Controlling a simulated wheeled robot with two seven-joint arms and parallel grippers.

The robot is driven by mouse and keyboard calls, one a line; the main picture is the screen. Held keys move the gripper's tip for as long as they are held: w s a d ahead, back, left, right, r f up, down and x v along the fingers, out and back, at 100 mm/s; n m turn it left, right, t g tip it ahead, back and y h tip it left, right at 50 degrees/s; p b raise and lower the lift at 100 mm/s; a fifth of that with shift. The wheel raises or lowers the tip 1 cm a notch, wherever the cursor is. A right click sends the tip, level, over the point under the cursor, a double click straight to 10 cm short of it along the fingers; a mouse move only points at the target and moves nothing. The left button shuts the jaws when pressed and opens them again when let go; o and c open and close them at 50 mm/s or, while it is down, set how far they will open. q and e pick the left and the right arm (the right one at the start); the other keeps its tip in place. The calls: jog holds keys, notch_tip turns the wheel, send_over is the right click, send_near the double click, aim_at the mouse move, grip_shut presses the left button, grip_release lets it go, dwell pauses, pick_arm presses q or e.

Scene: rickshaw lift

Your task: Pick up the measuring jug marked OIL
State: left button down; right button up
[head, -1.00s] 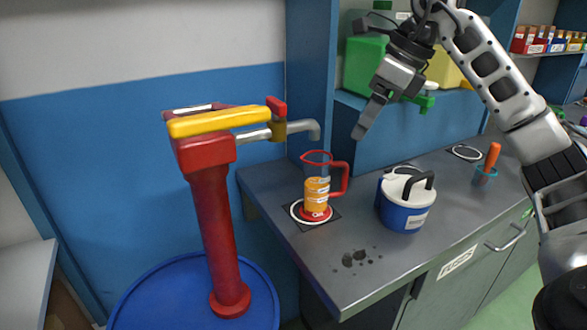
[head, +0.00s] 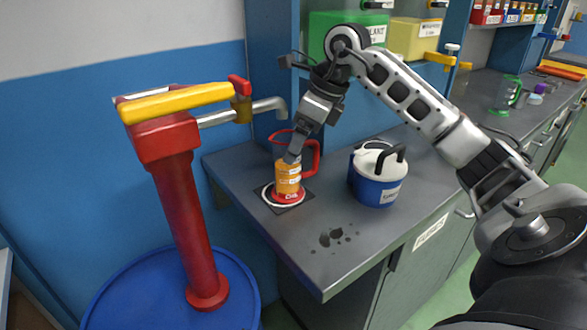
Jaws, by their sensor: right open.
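The measuring jug (head: 288,178) is clear with a red rim, red base and red handle, and holds orange liquid. A label near its base seems to read OIL. It stands upright on a dark square with a white ring, near the left end of the counter. My right gripper (head: 292,156) points down at the jug's upper part, overlapping its rim and handle side in the head view. Its jaws are open; I cannot tell whether they touch the jug. My left gripper is out of view.
A red pump (head: 177,190) with a yellow lever stands on a blue drum (head: 235,290) at left, its spout above the jug. A blue tub with white lid (head: 378,180) stands right of the jug. Dark spots (head: 330,237) mark the grey counter (head: 330,270). A green jug (head: 505,95) stands farther back.

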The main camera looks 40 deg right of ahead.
aim_at(296, 165)
jog(key=x, duration=0.4)
jog(key=shift+d+f, duration=0.15)
jog(key=c, duration=1.2)
jog(key=shift+r, duration=0.25)
